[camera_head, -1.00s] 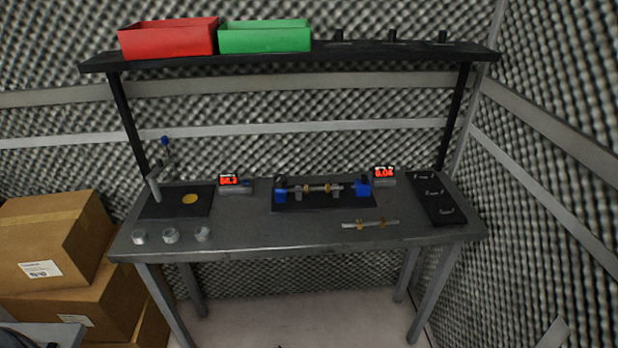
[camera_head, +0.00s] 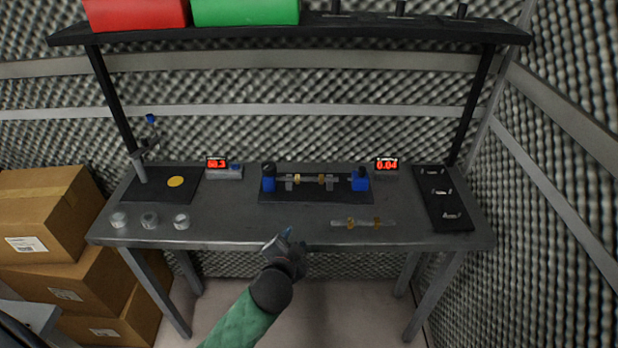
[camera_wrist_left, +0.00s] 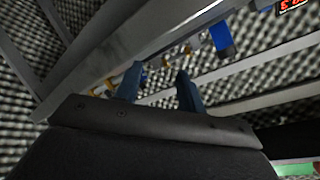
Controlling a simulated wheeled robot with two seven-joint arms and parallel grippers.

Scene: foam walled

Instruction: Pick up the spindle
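A thin light rod with two brass rings (camera_head: 363,223), spindle-like, lies loose on the grey table near its front edge, right of centre. A similar rod with brass rings (camera_head: 311,179) sits across a dark fixture with blue end blocks. My left gripper (camera_head: 285,236) is at the table's front edge, left of the loose rod and apart from it. In the left wrist view its two fingers (camera_wrist_left: 158,72) stand apart with nothing held between them. Small brass parts (camera_wrist_left: 166,61) and a blue block (camera_wrist_left: 222,38) show beyond the fingers. My right gripper is not in view.
Three small round cups (camera_head: 150,221) stand at the table's front left. A black pad with a stand (camera_head: 132,187) is behind them. A black tray (camera_head: 447,212) lies at the right. Two red displays (camera_head: 387,165) flank the fixture. Cardboard boxes (camera_head: 95,285) stand left.

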